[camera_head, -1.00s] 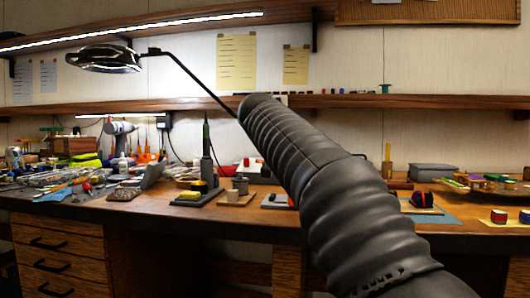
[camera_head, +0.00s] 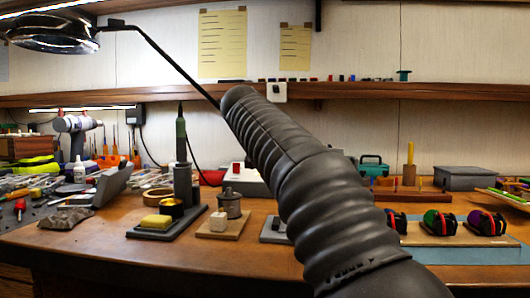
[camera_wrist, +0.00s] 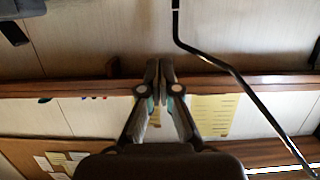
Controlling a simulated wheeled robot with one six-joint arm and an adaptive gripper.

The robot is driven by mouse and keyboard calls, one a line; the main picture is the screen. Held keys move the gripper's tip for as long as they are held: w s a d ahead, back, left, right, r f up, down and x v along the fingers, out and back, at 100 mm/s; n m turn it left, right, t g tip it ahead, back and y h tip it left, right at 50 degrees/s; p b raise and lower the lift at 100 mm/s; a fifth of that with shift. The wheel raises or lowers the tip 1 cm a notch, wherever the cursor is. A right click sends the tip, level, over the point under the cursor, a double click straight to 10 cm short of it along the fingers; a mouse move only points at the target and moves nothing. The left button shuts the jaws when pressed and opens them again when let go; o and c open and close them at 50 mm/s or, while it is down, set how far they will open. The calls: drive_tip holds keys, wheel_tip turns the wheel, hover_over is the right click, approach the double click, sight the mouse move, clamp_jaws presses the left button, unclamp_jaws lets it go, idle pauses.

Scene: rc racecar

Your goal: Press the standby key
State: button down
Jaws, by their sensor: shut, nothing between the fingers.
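I cannot make out a standby key for certain in either view. A pale box with a red switch (camera_head: 236,170) stands at the back of the bench in the head view, partly hidden behind my arm. My gripper (camera_wrist: 163,66) shows in the wrist view with its fingers together and nothing between them. It points toward the wall and shelf, apart from the bench items. In the head view my dark ribbed arm covers the middle of the bench, and the gripper itself does not show.
The wooden bench (camera_head: 85,243) crosses the head view. A soldering stand (camera_head: 180,200), small pots and a laptop-like grey item (camera_head: 112,188) stand left of my arm. A lamp (camera_head: 50,32) and shelf (camera_head: 450,90) hang above.

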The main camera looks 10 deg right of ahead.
drive_tip(key=shift+a, duration=0.2)
drive_tip(key=p+x, duration=0.2)
drive_tip(key=x, duration=0.8)
drive_tip(key=shift+w+d+p, duration=0.15)
drive_tip(key=shift+p, duration=0.25)
drive_tip(key=shift+s+f+b, duration=0.2)
drive_tip(key=shift+f+b, duration=0.5)
drive_tip(key=shift+f, duration=1.3)
